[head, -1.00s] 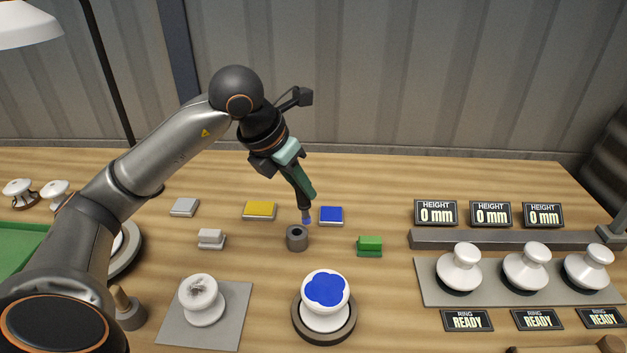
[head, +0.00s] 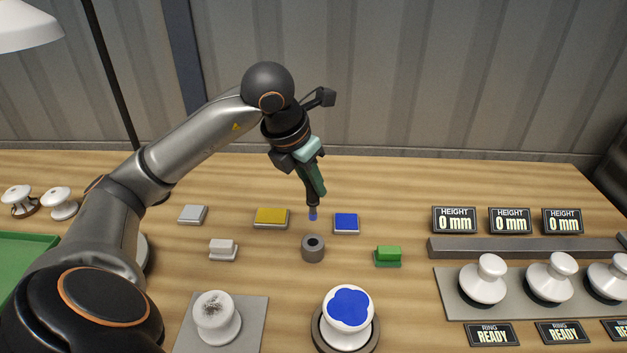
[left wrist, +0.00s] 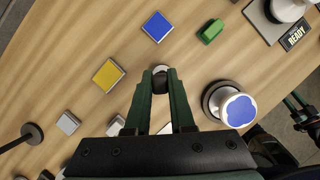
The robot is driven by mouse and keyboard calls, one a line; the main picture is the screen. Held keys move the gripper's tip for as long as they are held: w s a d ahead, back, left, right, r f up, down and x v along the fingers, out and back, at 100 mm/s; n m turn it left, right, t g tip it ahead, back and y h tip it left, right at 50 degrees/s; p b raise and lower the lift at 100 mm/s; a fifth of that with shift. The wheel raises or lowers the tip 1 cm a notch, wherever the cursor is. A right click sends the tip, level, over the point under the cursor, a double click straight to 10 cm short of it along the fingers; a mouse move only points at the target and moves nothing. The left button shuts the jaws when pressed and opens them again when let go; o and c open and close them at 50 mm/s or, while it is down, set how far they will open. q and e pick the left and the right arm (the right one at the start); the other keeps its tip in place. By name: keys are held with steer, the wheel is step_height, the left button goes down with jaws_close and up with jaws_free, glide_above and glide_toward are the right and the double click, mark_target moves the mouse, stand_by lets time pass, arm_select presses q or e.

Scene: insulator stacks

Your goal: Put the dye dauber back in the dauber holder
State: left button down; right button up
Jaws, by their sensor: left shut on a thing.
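My left gripper (head: 312,180) is shut on the dye dauber (head: 313,205), a dark stick with a blue tip pointing down, nearly upright. The dauber holder (head: 313,250) is a short dark grey cup with a round hole, standing on the table. In the head view, the blue tip shows just above the holder in the picture, apart from it. In the left wrist view, my green fingers (left wrist: 160,90) close around the dark dauber (left wrist: 160,83), which hides most of what lies below. A dark and teal part at that view's right edge may be my right gripper; its jaws are unclear.
Near the holder lie a yellow pad (head: 271,217), a blue pad (head: 346,223), a green block (head: 388,256) and a white block (head: 223,249). In front, an insulator with a blue-painted top (head: 348,309) stands on a dark round base. More insulators (head: 483,281) stand at right.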

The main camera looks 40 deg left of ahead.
mark_target(308, 199)
arm_select(q)
step_height(308, 199, down, 6)
steer(key=b, duration=0.5)
steer(key=shift+f+b, duration=2.5)
steer(key=shift+b, duration=0.1)
stand_by(1.4)
steer(key=c, duration=0.7)
jaws_free()
